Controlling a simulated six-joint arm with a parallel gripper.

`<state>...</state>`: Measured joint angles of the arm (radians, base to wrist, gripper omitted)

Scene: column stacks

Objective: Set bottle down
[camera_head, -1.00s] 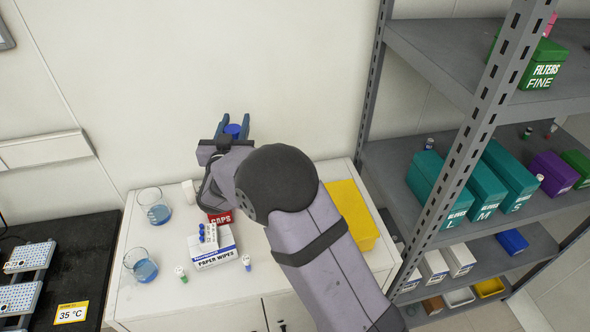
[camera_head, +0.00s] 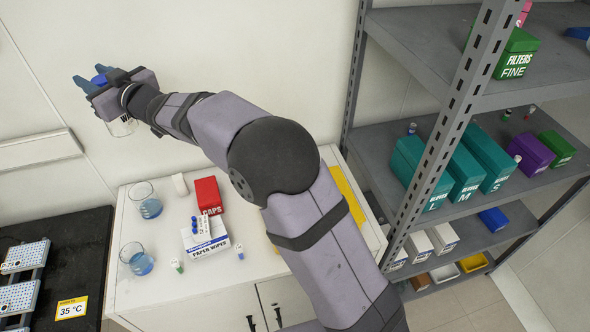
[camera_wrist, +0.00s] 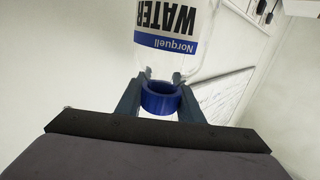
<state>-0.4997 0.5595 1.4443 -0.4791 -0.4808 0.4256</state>
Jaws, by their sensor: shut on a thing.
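The bottle is clear with a blue cap and a blue-and-white "Norquell WATER" label, seen in the wrist view (camera_wrist: 172,36). My gripper (camera_wrist: 161,98) is shut on it at the blue cap and neck. In the head view, my gripper (camera_head: 92,80) is at the upper left, in front of the wall and above the black bench. The bottle's clear body (camera_head: 122,127) shows partly below the gripper there, and the arm hides some of it. It hangs in the air, clear of any surface I can see.
A white cabinet top (camera_head: 165,285) holds two beakers of blue liquid (camera_head: 136,260), a red caps box (camera_head: 208,195), a paper wipes box (camera_head: 206,238) and small vials. A black bench (camera_head: 85,250) with metal racks (camera_head: 20,297) is at left. Grey shelving (camera_head: 460,110) stands at right.

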